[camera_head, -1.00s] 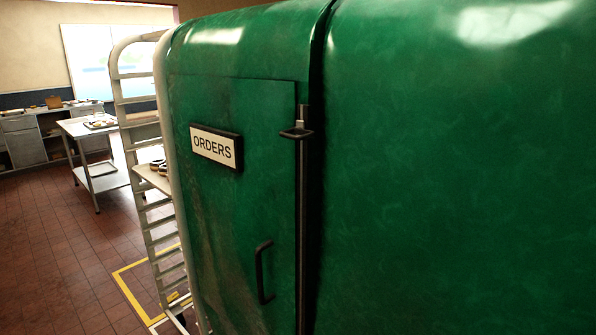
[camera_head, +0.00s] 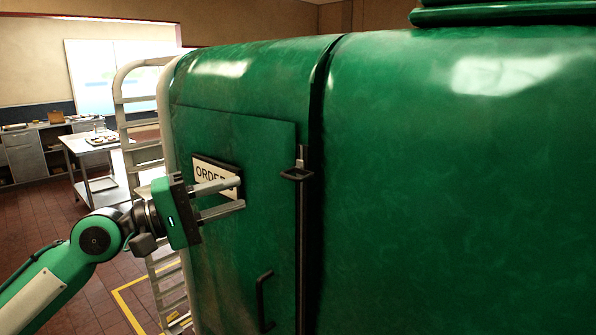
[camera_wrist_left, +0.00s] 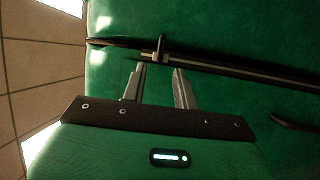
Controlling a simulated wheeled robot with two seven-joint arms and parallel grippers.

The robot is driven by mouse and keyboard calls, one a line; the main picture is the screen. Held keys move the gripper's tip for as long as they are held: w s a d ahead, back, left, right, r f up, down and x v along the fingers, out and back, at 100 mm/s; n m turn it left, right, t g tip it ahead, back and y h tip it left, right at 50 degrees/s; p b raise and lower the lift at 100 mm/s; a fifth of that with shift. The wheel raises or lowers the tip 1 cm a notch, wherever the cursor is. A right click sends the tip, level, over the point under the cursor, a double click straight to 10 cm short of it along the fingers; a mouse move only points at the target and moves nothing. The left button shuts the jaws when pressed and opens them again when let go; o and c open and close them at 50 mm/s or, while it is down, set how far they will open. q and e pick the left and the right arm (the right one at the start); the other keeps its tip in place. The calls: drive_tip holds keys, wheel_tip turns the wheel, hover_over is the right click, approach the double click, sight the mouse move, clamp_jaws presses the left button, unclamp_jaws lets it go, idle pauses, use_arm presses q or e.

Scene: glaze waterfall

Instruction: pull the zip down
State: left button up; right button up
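The zip's dark pull (camera_head: 297,174) sits near the top of a dark vertical zip track (camera_head: 301,250) on the green cover (camera_head: 450,190). My left gripper (camera_head: 241,195) is in front of the ORDERS sign (camera_head: 212,171), left of the pull and apart from it. Its two fingers are spread with nothing between them. In the left wrist view the open fingers (camera_wrist_left: 160,72) point toward the zip track (camera_wrist_left: 230,70), with the pull (camera_wrist_left: 160,47) just beyond the tips. My right gripper is not in view.
A dark handle (camera_head: 263,301) stands out from the cover's left panel, below my left gripper.

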sight(287, 176)
use_arm(q)
drive_tip(key=p+x, duration=0.6)
drive_tip(key=x, duration=0.6)
drive_tip(key=shift+r, duration=0.15)
drive_tip(key=shift+w+d+p, duration=0.35)
drive_tip(key=shift+d+p, duration=0.05)
drive_tip(key=shift+d, duration=0.2)
drive_tip(key=shift+c, duration=0.4)
clamp_jaws()
